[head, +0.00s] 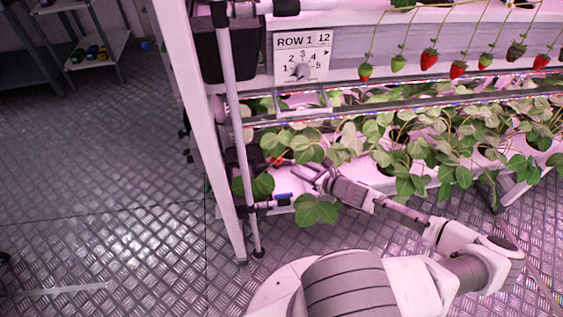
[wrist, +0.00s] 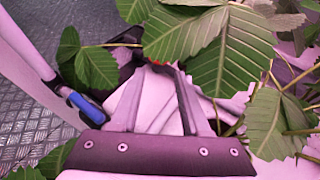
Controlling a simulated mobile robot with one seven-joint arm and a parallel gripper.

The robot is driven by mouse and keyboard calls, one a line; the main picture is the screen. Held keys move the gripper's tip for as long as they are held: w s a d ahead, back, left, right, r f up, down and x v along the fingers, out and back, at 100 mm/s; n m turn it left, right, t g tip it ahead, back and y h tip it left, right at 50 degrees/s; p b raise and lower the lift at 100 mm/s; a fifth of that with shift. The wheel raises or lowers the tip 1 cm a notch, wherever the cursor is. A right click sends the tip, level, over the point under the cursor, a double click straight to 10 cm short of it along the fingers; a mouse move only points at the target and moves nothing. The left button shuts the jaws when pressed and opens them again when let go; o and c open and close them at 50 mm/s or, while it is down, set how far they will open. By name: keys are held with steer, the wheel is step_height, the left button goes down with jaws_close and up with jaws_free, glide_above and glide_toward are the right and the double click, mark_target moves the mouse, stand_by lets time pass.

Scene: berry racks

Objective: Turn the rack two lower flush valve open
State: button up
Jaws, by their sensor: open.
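A blue lever (head: 283,196) sits on a dark fitting low on the rack's end pipe. In the wrist view the blue lever (wrist: 86,108) lies left of my fingers, beside the white post. It slants and is apart from the fingers. My gripper (head: 318,170) is among the leaves at the rack's lower left, above and to the right of the lever. In the wrist view my gripper (wrist: 163,68) is open, with nothing seen between the fingers. Leaves cover part of the space around the fingertips, and the valve's body is mostly hidden.
A sign (head: 302,55) reads "ROW 1" and "12" above a dial numbered to 5. Strawberry leaves (head: 385,140) crowd the rack's lower tier; red berries (head: 429,58) hang above. A white upright (head: 205,130) edges the rack.

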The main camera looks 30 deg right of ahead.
mark_target(278, 158)
steer(key=b+x, duration=0.3)
steer(key=x, duration=0.7)
steer(key=shift+s+f, duration=0.1)
steer(key=shift+w+a+f, duration=0.1)
steer(key=shift+w+f, duration=0.05)
steer(key=shift+w, duration=0.55)
jaws_close()
